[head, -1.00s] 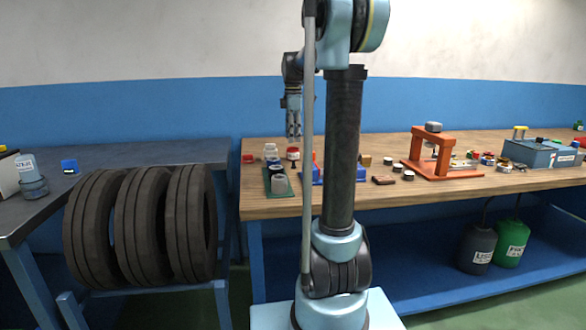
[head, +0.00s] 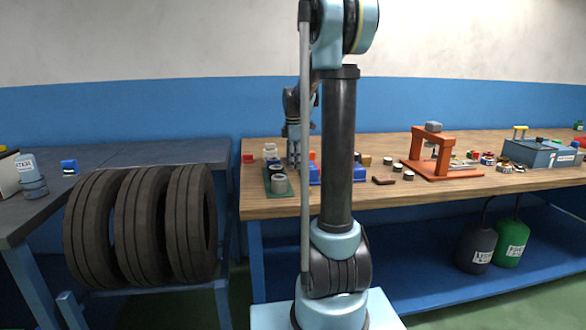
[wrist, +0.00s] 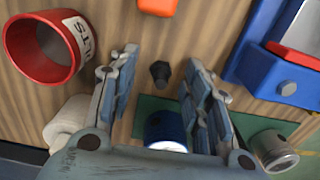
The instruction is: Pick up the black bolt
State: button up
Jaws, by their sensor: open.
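The black bolt (wrist: 160,72) is on the wooden bench top in the wrist view, between and just beyond my fingertips. My gripper (wrist: 162,75) is open, with one blue-grey finger on each side of the bolt and nothing held. I cannot tell whether either finger touches it. In the head view my gripper (head: 297,165) is low over the bench among small items, behind my arm's column. The bolt cannot be made out in the head view.
A red cup labelled "BOLTS" (wrist: 25,62) stands left of the fingers. An orange block (wrist: 158,6) lies beyond the bolt.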

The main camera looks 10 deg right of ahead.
jog(key=shift+f, duration=0.15)
grip_shut()
notch_tip(320, 180, up, 10)
jog(key=shift+r, duration=0.1)
dwell(0.6)
